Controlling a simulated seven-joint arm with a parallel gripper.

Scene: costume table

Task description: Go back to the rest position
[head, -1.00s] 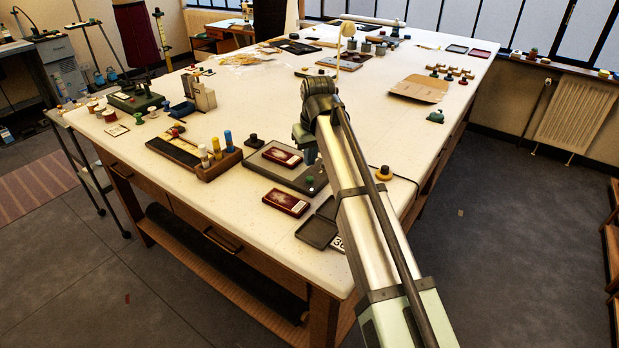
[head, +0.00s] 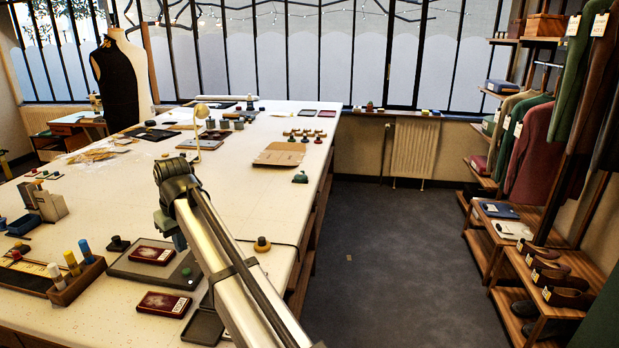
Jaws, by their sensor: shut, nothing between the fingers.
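My arm reaches from the bottom of the head view up over the near part of the table (head: 235,150). My gripper (head: 179,243) shows only in small part, below the bent joint and partly behind my own arm. It is shut and holds nothing that I can see. It is above the dark tray (head: 130,267), which bears a dark red box (head: 151,252) and a green knob (head: 186,272). I cannot tell its exact height above the tray.
A second red box (head: 164,304) and a dark flat case (head: 203,327) lie near the table's front. A wooden rack with bottles (head: 78,285) stands left. Clothes shelves (head: 490,250) stand right, beyond open floor.

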